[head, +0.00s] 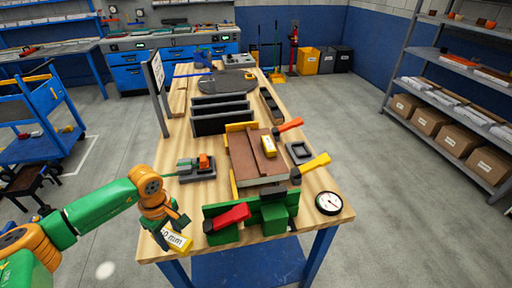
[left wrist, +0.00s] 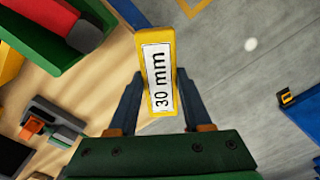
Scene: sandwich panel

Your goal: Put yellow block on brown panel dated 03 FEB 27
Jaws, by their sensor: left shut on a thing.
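My left gripper (head: 166,230) is shut on a yellow block (head: 179,241) with a white label. In the left wrist view the block (left wrist: 166,40) stands between the fingers and its label reads "30 mm". The gripper and block are at the front left corner of the wooden table. Brown panels (head: 242,165) lie stacked near the middle of the table, to the right of and beyond the gripper. Another yellow piece with a white label (head: 268,146) sits on the upper brown strip. No date can be read on the panels. My right gripper is not in view.
A green fixture (head: 274,217) with a red handle (head: 232,215) stands at the table's front. Clamps with orange (head: 290,125) and yellow (head: 314,164) handles flank the panels on the right. A round gauge (head: 329,202) is at front right. A grey tray (head: 190,172) lies left of the panels.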

